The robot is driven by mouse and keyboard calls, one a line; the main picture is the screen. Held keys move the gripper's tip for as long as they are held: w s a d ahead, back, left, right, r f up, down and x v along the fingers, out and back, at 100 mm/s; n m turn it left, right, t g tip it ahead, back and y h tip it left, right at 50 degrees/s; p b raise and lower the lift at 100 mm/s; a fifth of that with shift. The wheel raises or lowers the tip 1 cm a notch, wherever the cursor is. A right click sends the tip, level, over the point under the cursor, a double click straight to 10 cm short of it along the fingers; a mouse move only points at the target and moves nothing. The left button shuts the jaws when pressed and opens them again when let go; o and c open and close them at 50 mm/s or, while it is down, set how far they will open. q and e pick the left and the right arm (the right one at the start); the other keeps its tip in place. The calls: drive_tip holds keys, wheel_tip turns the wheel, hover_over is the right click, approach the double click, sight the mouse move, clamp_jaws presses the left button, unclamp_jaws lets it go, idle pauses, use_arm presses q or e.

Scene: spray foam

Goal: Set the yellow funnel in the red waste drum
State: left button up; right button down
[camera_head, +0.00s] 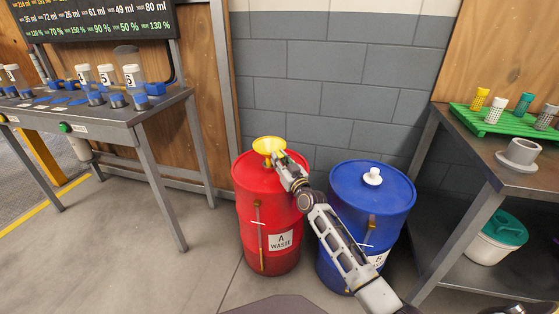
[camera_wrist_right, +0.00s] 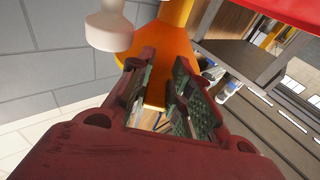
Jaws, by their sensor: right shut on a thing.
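The yellow funnel (camera_head: 267,144) is at the top of the red waste drum (camera_head: 262,212), over the back part of its lid, wide mouth upward. My right gripper (camera_head: 276,157) is at the funnel's near side and shut on it. In the right wrist view, the orange-yellow funnel (camera_wrist_right: 163,52) runs down to the padded fingers of this gripper (camera_wrist_right: 165,95). The drum's opening is hidden by the funnel and gripper, so I cannot tell whether the spout is inside it. My left gripper is not in view.
A blue drum (camera_head: 353,215) with a white cap (camera_head: 373,176) stands right of the red drum, under my right arm. A metal bench (camera_head: 105,122) with several jars is at left. A table (camera_head: 490,153) with a green rack (camera_head: 500,121) is at right. A block wall stands close behind.

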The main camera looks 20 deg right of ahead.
drive_tip(key=shift+f+b, duration=1.45)
drive_tip(key=shift+f, duration=0.6)
idle(1.5)
drive_tip(key=c, duration=1.2)
unclamp_jaws()
drive_tip(key=shift+f, duration=0.1)
drive_tip(key=shift+r+p+v, duration=0.2)
drive_tip(key=shift+p+v, duration=0.65)
drive_tip(key=shift+v, duration=0.35)
drive_tip(key=shift+r+p+v, duration=0.2)
drive_tip(key=shift+p+v, duration=0.6)
drive_tip(key=shift+v, duration=0.45)
drive_tip(key=shift+s, duration=0.2)
